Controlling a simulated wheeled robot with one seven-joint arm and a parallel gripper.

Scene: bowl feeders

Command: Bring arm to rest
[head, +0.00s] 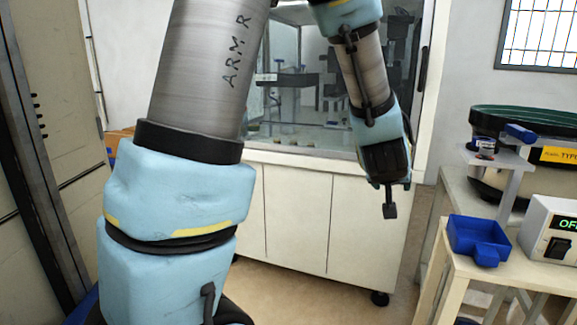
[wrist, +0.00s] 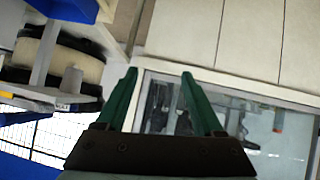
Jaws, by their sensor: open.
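My arm (head: 195,80) rises from the lower left of the head view, and its far part comes down at the right in front of a glass-fronted white cabinet. The wrist end (head: 385,160) hangs in free air there, left of the feeder table. I cannot make out the fingers in the head view. In the wrist view my gripper (wrist: 158,75) shows two green fingers, spread apart with nothing between them. The cabinet's glass lies beyond them.
The white cabinet (head: 300,215) stands behind my arm. At the right are a bowl feeder (head: 535,120), a blue tray (head: 478,237) on a wooden table (head: 505,270) and a control box (head: 550,230). A tall grey cabinet (head: 50,130) stands at the left. Some floor (head: 330,295) is clear in front.

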